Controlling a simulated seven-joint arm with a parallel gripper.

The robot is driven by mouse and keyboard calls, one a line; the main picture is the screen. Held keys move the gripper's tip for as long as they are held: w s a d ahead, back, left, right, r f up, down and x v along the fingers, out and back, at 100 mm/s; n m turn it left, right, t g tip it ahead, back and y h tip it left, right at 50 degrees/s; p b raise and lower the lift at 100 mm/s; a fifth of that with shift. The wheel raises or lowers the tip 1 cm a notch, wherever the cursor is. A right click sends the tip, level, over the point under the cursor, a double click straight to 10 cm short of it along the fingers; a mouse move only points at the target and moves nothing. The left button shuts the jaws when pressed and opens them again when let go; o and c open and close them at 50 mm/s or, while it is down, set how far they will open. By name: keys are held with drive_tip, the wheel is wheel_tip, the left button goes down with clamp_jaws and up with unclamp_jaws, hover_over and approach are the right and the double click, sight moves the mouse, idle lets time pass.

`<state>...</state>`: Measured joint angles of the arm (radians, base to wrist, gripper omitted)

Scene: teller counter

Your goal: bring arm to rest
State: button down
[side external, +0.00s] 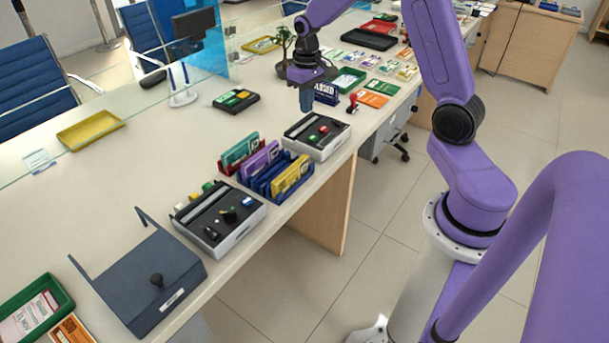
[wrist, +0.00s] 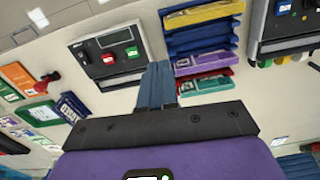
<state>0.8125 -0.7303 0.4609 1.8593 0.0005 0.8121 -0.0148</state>
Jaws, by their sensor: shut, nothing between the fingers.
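My purple arm reaches in from the right of the side view. The fingers look apart from everything around them, though their exact height above the counter is hard to judge.
A grey machine (side external: 317,135) and a blue rack of folders (side external: 275,178) stand near the fingers. A dark "CLOSED" sign (side external: 326,93), a red-handled stamp (side external: 352,103) and a small tree (side external: 283,45) are close too. A clear screen (side external: 120,75) runs along the left.

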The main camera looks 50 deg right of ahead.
drive_tip(key=s+a+r+n, duration=0.4)
drive_tip(key=s+a, duration=0.2)
drive_tip(key=a, duration=0.5)
drive_tip(key=s+a+r+n, duration=0.1)
drive_tip(key=s+a+n, duration=0.2)
drive_tip(key=s, duration=0.9)
drive_tip(key=s+a+r+n, duration=0.1)
drive_tip(key=s+a+n, duration=0.3)
drive_tip(key=s, duration=0.7)
drive_tip(key=shift+s+r+n, duration=0.25)
drive_tip(key=shift+s+n, duration=0.1)
drive_tip(key=shift+n, duration=0.85)
